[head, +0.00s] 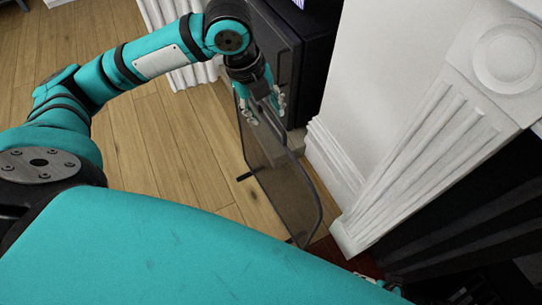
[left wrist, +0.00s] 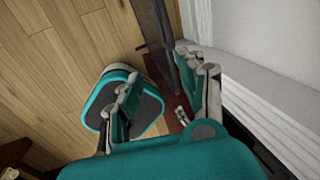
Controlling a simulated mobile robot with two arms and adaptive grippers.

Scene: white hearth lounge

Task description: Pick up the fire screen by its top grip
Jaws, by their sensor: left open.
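The fire screen (head: 290,190) is a see-through dark mesh panel with a dark rounded frame. It stands upright on the wood floor, on small dark feet. My left gripper (head: 265,108) is open at its upper end, with one finger on each side of the top edge. The fingers partly hide the top grip, and I cannot tell whether they touch it. In the left wrist view the screen (left wrist: 180,72) is a thin dark panel between the open fingers, closer to the right one. A small part of what looks like my right gripper (head: 378,282) shows low in the head view, mostly hidden.
A white fluted fireplace surround (head: 400,150) stands close to the right of the screen. A dark cabinet (head: 312,50) is behind my left gripper, beside the white wall (head: 365,70). The wood floor (head: 175,150) is clear to the left. A dark red hearth (left wrist: 160,72) lies below.

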